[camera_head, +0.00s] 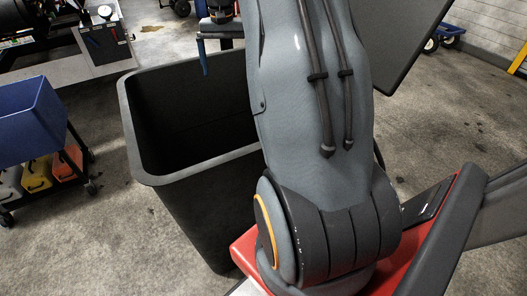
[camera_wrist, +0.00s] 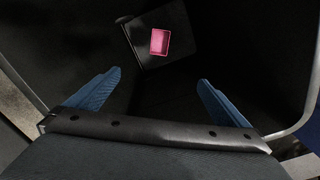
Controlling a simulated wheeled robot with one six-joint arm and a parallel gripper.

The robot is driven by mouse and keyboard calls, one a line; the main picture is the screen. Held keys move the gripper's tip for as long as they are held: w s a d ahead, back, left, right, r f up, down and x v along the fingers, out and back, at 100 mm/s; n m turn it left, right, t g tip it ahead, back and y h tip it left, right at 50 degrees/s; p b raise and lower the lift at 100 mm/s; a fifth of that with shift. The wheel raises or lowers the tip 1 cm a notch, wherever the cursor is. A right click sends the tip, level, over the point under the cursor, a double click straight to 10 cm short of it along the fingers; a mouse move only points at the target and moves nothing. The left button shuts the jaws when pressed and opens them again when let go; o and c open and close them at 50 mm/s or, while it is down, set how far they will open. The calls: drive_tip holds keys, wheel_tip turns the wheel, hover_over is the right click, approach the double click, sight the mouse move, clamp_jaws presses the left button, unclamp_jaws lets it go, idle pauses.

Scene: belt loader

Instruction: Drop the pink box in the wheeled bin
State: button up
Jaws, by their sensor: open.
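The wheeled bin (camera_head: 140,128) is a dark grey open-topped bin left of my arm in the head view. Its right side is hidden behind my arm. In the wrist view I look down into the bin, and its pale rim (camera_wrist: 306,105) shows at the right. The pink box (camera_wrist: 159,42) is small and lies deep inside the bin, on or against a dark flat panel at the bottom. My gripper (camera_wrist: 160,92) has its two blue fingers spread wide with nothing between them. The pink box is beyond the fingers, apart from them. The head view does not show the box.
A blue crate (camera_head: 28,122) stands on a dark cart at the left, with several coloured cases below. A workbench (camera_head: 75,62) stands at the back left. A dark panel (camera_head: 405,30) is at the upper right. Concrete floor is clear at the right.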

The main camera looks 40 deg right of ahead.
wheel_tip(320, 180, up, 8)
drive_tip(key=b, duration=0.2)
drive_tip(key=shift+f, duration=0.1)
idle(0.6)
